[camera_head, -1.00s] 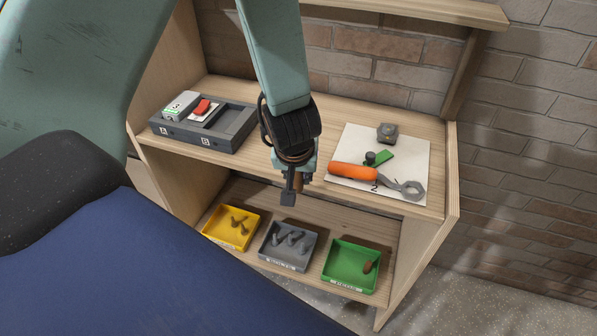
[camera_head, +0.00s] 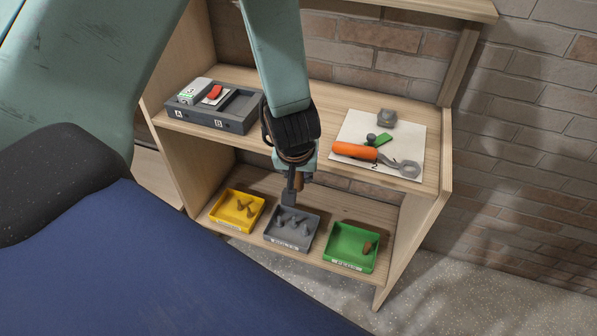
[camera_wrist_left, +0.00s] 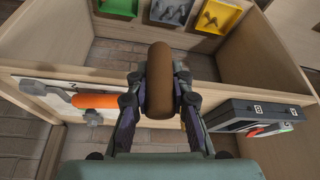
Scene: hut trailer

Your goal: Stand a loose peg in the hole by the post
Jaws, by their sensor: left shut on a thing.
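My left gripper (camera_head: 291,192) hangs in front of the shelf unit, its tip overlapping the back edge of the grey tray in the head view. It is shut on a brown rounded peg (camera_wrist_left: 159,85), which stands out from between the fingers in the left wrist view. A short dark knob or post (camera_head: 371,138) shows by a green piece (camera_head: 381,141) on a white sheet on the upper shelf. I cannot make out a hole in either view. My right gripper is not in view.
A grey tray (camera_head: 277,240) and a yellow tray (camera_head: 222,219) on the lower shelf hold several small pieces.

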